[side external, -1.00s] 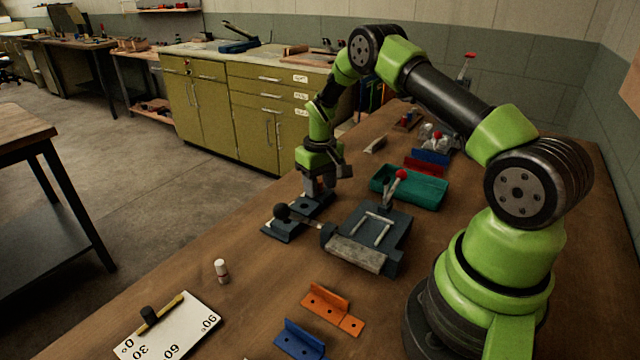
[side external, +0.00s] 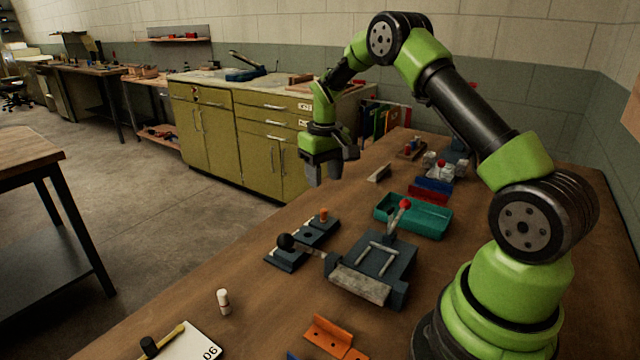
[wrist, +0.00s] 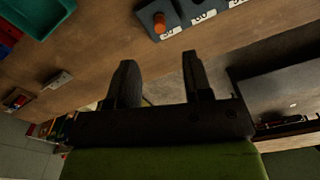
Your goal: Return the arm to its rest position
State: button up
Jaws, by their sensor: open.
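My gripper (side external: 325,172) is open and empty. It hangs in the air above the bench, with its fingers pointing down, above and behind the dark blue fixture (side external: 287,258) with the black ball handle. A small orange cylinder (side external: 323,214) stands on the far end of that fixture, clear of my fingers. In the wrist view my two fingers (wrist: 160,82) are spread apart with nothing between them. The orange cylinder (wrist: 160,22) also shows there, on a dark block with numbered labels.
A clamp vise (side external: 372,268) with a red-knobbed lever and a teal tray (side external: 425,219) lie to the right. Orange (side external: 332,338), red and blue brackets, a white bottle (side external: 223,301) and an angle board (side external: 190,345) are on the wooden bench. Air around my gripper is clear.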

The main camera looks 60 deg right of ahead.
jog(key=s+a+r+t, duration=0.2)
jog(key=s+a+r, duration=0.1)
jog(key=a+r, duration=0.4)
jog(key=s+a+r+t, duration=0.1)
jog(key=s+a+r, duration=0.25)
jog(key=r, duration=0.55)
jog(key=s+a+r+t+y, duration=0.1)
jog(key=s+a+t, duration=0.1)
jog(key=s+a, duration=0.2)
jog(key=s+a+r+t+y, duration=0.1)
jog(key=s+a, duration=0.4)
jog(key=s, duration=0.6)
jog(key=shift+r+t, duration=0.5)
jog(key=shift+t, duration=0.1)
